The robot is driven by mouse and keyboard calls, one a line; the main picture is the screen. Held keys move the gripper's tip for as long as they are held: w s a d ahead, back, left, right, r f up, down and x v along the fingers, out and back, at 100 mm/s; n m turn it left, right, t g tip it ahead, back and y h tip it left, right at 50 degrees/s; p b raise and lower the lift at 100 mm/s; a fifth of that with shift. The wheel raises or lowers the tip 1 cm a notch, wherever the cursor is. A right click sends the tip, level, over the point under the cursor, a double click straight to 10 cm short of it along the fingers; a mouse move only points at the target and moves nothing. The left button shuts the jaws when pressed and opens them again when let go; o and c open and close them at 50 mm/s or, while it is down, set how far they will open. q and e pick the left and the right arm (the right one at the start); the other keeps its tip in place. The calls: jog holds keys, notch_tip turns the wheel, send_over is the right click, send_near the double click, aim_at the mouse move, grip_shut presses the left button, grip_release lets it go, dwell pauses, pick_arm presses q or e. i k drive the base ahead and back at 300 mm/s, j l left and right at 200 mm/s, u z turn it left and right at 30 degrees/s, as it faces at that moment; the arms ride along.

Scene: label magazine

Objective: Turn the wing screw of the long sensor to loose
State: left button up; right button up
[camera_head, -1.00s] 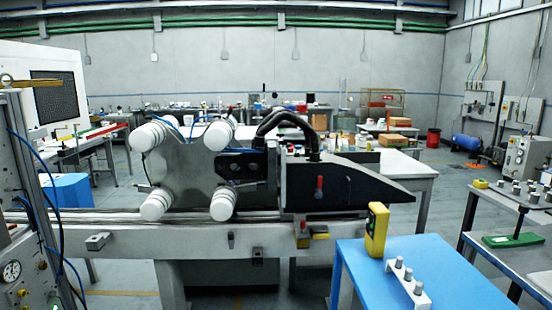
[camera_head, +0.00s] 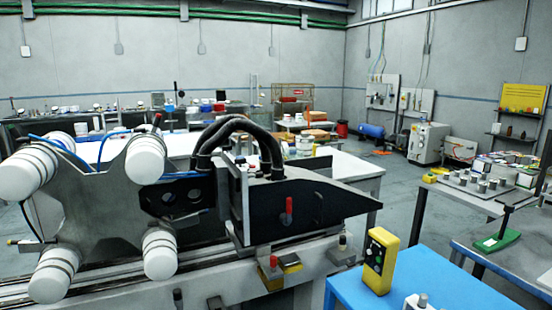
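The label machine stands on a rail (camera_head: 200,288) across the middle. Its black wedge-shaped head (camera_head: 325,205) carries a red lever (camera_head: 289,210), which looks upright. Below the head hang a small block with a red top and yellow body (camera_head: 271,274) and a yellow-and-black block (camera_head: 290,262). A small knobbed part (camera_head: 342,250) sits to their right at the rail. I cannot tell which of these parts is the long sensor, and no wing screw can be made out at this size. Neither of my grippers is in view.
A plate with white rollers (camera_head: 100,215) fills the left side. A blue table (camera_head: 420,280) at front right holds a yellow control box (camera_head: 380,262). A grey bench (camera_head: 520,245) with a green-based stand (camera_head: 497,241) is further right. Floor shows between them.

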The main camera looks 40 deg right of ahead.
aim_at(240, 162)
jog(key=z, duration=0.9)
